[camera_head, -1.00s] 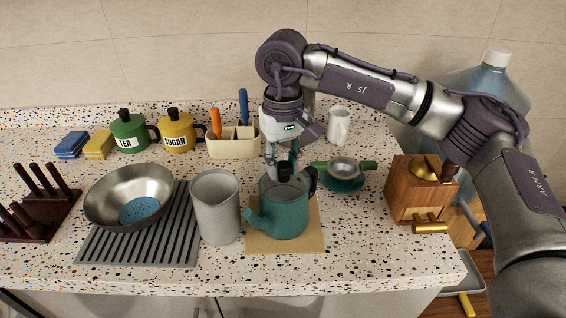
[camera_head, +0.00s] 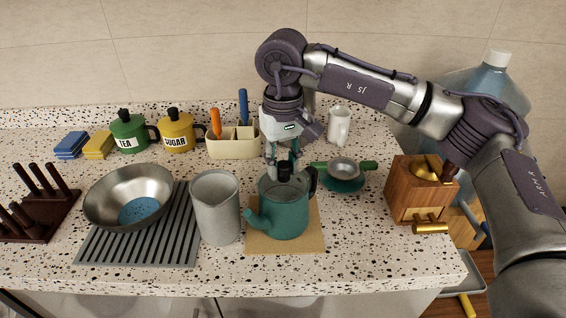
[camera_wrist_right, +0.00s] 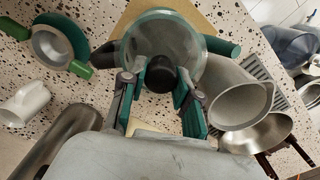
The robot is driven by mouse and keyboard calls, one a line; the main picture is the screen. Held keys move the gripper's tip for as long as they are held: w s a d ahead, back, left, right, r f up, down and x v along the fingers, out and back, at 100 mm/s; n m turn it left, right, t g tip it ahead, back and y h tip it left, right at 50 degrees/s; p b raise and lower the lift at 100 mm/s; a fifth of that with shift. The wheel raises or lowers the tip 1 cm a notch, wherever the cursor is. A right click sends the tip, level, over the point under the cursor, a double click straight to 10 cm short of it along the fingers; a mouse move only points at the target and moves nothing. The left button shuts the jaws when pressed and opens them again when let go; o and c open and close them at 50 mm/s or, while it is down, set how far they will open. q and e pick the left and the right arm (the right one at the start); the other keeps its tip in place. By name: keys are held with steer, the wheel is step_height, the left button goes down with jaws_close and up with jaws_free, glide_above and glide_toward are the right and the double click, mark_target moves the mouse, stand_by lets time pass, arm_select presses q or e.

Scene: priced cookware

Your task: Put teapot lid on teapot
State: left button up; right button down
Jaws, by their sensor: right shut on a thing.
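The teal teapot (camera_head: 284,208) stands upright on a tan square board, spout to the left and black handle to the right. The teapot lid, with its black knob (camera_head: 285,172), is at the teapot's mouth. In the right wrist view the knob (camera_wrist_right: 160,79) sits between my fingers and the lid overlaps the teapot's round rim (camera_wrist_right: 158,14). My right gripper (camera_head: 282,168) points down over the teapot, shut on the lid by its knob. I cannot tell whether the lid is fully seated. My left gripper is not in view.
A grey pitcher (camera_head: 215,208) stands close to the spout. A green strainer (camera_head: 344,172) is behind right, with a wooden grinder (camera_head: 417,191) farther right. A metal bowl (camera_head: 128,196) rests on a ribbed mat (camera_head: 180,250). The counter in front of the grinder is clear.

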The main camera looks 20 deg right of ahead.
mark_target(283, 164)
steer(key=shift+f, duration=0.2)
steer(key=shift+f+b, duration=0.25)
steer(key=shift+b, duration=0.15)
steer(key=shift+r, duration=0.1)
steer(key=shift+c, duration=0.6)
jaws_free()
steer(key=shift+r, duration=0.15)
step_height(283, 164, up, 12)
stand_by(0.5)
